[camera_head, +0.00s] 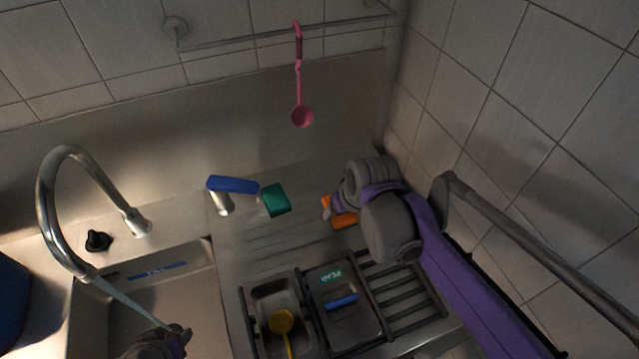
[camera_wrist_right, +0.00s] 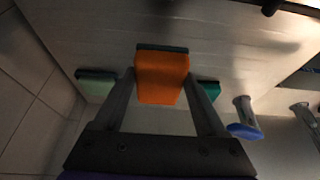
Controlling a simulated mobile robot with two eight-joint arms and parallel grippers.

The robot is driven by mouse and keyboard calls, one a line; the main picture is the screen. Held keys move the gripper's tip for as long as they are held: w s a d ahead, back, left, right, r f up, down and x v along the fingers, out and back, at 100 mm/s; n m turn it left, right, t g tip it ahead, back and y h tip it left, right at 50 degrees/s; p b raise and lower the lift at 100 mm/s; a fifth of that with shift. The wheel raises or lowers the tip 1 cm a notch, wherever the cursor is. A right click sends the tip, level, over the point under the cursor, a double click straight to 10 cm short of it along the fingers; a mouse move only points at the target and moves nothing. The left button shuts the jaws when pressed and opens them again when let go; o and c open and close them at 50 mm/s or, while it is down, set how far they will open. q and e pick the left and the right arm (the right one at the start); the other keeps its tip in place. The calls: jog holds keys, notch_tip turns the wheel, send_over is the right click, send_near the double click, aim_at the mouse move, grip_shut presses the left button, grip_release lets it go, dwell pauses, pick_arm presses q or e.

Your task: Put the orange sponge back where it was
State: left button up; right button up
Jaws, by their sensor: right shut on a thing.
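The orange sponge (camera_head: 344,220) is at the right part of the steel counter behind the rack, partly covered by my right gripper (camera_head: 335,208). In the right wrist view the orange sponge (camera_wrist_right: 162,80), with a dark layer at its far edge, sits between the two fingers of the right gripper (camera_wrist_right: 160,92), which is shut on it. Whether the sponge touches the counter is hard to tell. My left gripper (camera_head: 172,342) is at the bottom edge over the sink, its fingers too unclear to read.
A teal sponge (camera_head: 275,200) lies left of the orange one. A pale green sponge (camera_wrist_right: 97,86) shows on the other side in the wrist view. A blue-topped tap (camera_head: 232,185), faucet (camera_head: 62,230), lidded container (camera_head: 350,315) and rack bars (camera_head: 405,290) stand nearby. A pink ladle (camera_head: 301,115) hangs behind.

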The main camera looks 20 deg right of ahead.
jog(key=p, duration=0.1)
send_over(319, 190)
jog(key=s, duration=0.1)
jog(key=f, duration=0.2)
jog(key=shift+s+a+f, duration=0.15)
jog(key=shift+s+f, duration=0.35)
jog(key=shift+f, duration=0.4)
notch_tip(319, 190, down, 3)
jog(key=shift+r, duration=0.2)
jog(key=shift+w+f, duration=0.3)
pick_arm(q)
jog(key=shift+w+r, duration=0.45)
jog(key=shift+r, duration=0.25)
jog(key=shift+s+f, duration=0.1)
pick_arm(e)
jog(key=shift+f, duration=0.15)
jog(key=o, duration=1.1)
